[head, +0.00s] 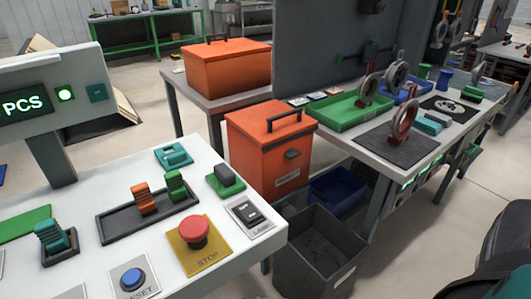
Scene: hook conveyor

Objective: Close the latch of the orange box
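An orange box (258,158) stands between the white control panel and the right-hand workbench. Its lid (250,121) with a black handle (290,117) appears to lie flat on the body. A small dark latch (292,154) sits on its right-facing side, just below the lid; it is too small to tell whether it is open or closed. A second, wider orange box (227,66) stands on the table behind, also with a black handle; no latch shows on it. Neither of my grippers is in view.
The control panel (125,262) with a red stop button (196,232) fills the lower left. A grey open bin (320,245) and a blue crate (338,186) stand right of the box. A workbench holds a green tray (341,113).

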